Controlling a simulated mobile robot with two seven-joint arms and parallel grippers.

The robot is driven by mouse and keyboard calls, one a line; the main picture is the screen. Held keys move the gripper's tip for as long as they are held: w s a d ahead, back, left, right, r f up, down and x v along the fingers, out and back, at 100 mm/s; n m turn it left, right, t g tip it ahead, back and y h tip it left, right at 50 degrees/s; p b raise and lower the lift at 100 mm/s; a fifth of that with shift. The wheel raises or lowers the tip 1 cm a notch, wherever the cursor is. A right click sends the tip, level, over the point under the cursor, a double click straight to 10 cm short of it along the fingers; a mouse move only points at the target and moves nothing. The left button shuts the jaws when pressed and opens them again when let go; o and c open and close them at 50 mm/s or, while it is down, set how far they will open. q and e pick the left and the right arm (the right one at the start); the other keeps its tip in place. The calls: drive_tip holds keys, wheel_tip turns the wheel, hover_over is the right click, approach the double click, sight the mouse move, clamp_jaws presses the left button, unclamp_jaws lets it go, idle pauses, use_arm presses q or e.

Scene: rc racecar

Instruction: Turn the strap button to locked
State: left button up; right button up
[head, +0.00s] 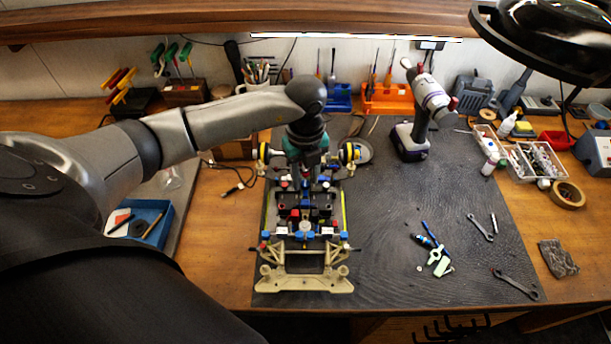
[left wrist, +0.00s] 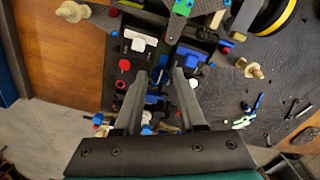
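The RC racecar (head: 305,282) lies on the dark mat with its tan bumper frame towards me. My left gripper (head: 306,183) points down over the middle of its chassis. In the left wrist view, the left gripper (left wrist: 160,82) has its two fingers apart, with blue and dark car parts showing between and below them. A white T-shaped piece (left wrist: 138,41) and a red round cap (left wrist: 124,65) sit on the chassis near the fingertips. I cannot tell which small part is the strap button or how it is turned. Contact is not clear. My right gripper is out of view.
The dark mat (head: 400,215) is mostly clear right of the car. A cordless drill (head: 411,140) stands behind it; wrenches (head: 515,285) and small tools lie to the right. A blue tray (head: 140,222) is at the left. A magnifier lamp (head: 550,45) hangs upper right.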

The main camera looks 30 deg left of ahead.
use_arm(q)
drive_tip(key=shift+f, duration=0.25)
clamp_jaws()
idle(0.3)
